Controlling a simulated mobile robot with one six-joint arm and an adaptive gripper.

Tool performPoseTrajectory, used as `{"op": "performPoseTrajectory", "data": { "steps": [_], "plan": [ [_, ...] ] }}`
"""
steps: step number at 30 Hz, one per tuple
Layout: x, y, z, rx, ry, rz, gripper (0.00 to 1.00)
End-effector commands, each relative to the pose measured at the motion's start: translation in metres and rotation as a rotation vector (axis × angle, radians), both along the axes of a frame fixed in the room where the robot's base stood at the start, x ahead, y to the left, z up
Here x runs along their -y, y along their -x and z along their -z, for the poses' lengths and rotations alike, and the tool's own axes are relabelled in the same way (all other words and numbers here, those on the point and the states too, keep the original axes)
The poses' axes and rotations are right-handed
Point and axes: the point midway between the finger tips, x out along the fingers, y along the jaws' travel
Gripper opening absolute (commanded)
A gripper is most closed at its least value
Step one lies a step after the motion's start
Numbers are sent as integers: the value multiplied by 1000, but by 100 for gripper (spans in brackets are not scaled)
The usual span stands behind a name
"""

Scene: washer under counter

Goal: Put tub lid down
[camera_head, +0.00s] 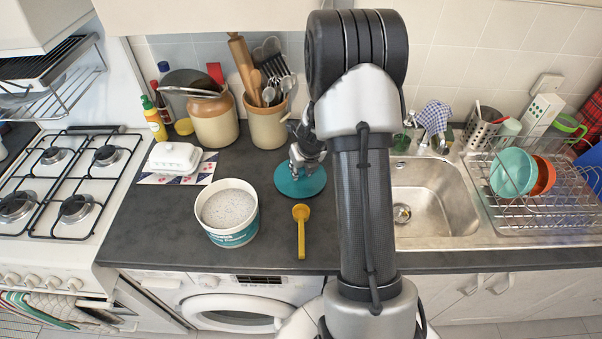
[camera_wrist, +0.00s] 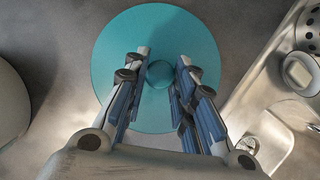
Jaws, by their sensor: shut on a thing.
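The tub lid (camera_head: 313,184) is a round teal disc with a small knob at its centre. In the head view it is over the dark counter behind the yellow scoop; I cannot tell whether it touches the counter. My gripper (camera_head: 303,171) is above the lid and shut on its knob. In the wrist view the lid (camera_wrist: 205,55) lies flat under my gripper (camera_wrist: 159,76), with a finger on each side of the knob. The open white tub (camera_head: 228,237) of pale powder stands to the left. Part of the lid's right side is close to my arm.
The yellow scoop (camera_head: 301,232) lies in front of the lid. A butter dish (camera_head: 173,157) and utensil crocks (camera_head: 267,125) stand left and behind. The sink (camera_head: 438,200) and dish rack (camera_head: 540,205) are to the right. Bare counter (camera_head: 165,225) lies left of the tub.

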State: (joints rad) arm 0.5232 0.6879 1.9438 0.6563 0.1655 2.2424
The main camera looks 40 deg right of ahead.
Motion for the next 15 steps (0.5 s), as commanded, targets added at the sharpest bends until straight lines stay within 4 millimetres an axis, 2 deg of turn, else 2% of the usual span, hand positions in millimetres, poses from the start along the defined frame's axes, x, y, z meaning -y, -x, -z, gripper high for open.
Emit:
{"op": "performPoseTrajectory", "data": {
  "steps": [9, 10, 15],
  "plan": [
    [0, 0, 2, 1, 0, 0, 1],
    [0, 0, 2, 1, 0, 0, 25],
    [0, 0, 1, 1, 0, 0, 36]
  ]
}}
